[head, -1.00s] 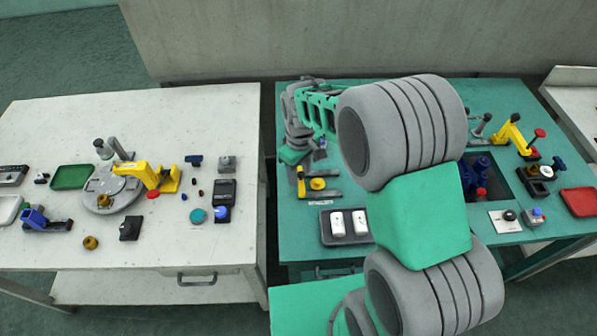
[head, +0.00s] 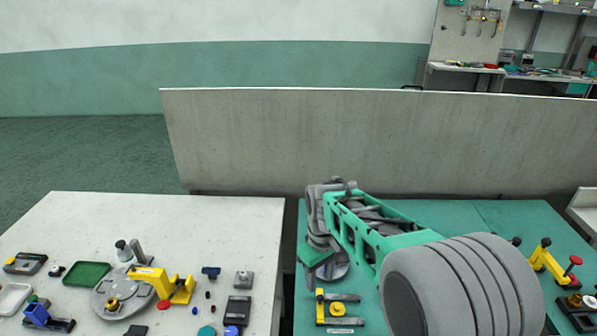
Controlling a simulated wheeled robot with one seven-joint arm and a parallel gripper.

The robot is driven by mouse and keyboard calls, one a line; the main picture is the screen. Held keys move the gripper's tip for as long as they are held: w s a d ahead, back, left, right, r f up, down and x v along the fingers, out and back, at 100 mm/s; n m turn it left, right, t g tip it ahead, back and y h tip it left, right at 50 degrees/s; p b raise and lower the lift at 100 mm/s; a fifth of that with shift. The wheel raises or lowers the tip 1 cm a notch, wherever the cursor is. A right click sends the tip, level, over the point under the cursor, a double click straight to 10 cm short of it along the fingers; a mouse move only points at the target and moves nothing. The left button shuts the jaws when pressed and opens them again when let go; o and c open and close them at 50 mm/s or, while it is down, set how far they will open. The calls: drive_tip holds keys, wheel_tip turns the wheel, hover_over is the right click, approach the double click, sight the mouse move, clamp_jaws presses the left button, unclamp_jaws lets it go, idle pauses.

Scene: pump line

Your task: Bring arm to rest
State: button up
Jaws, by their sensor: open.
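My arm (head: 385,235) reaches forward over the green bench top, with its large grey joint filling the lower right of the head view. Its far end folds downward, and my gripper (head: 326,272) is there, small and partly hidden by the wrist and a green part. Nothing shows held in it. It is above the left part of the green bench, behind a yellow fixture with grey bars (head: 335,308). The fingertips are hard to make out.
A white bench (head: 230,215) at left holds a round grey plate (head: 98,300), a yellow clamp (head: 160,283), a green tray (head: 87,274) and small parts. A grey partition (head: 370,140) stands behind both benches. Another yellow clamp (head: 548,262) is at right.

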drive_tip(key=s+f+m, duration=0.2)
drive_tip(key=s, duration=0.1)
drive_tip(key=s+f+m+g, duration=0.1)
drive_tip(key=f, duration=0.1)
drive_tip(key=shift+s+d, duration=0.4)
drive_tip(key=s+d+r+m+t, duration=0.1)
drive_tip(key=s+d+r+m, duration=0.15)
drive_tip(key=s, duration=0.35)
drive_tip(key=s+d+r+m+t, duration=0.1)
drive_tip(key=s+d+r, duration=0.15)
drive_tip(key=s, duration=0.25)
wheel_tip(320, 180, up, 7)
drive_tip(key=w+d+t, duration=0.1)
drive_tip(key=t, duration=0.1)
drive_tip(key=shift+d+f, duration=0.15)
drive_tip(key=shift+f, duration=0.05)
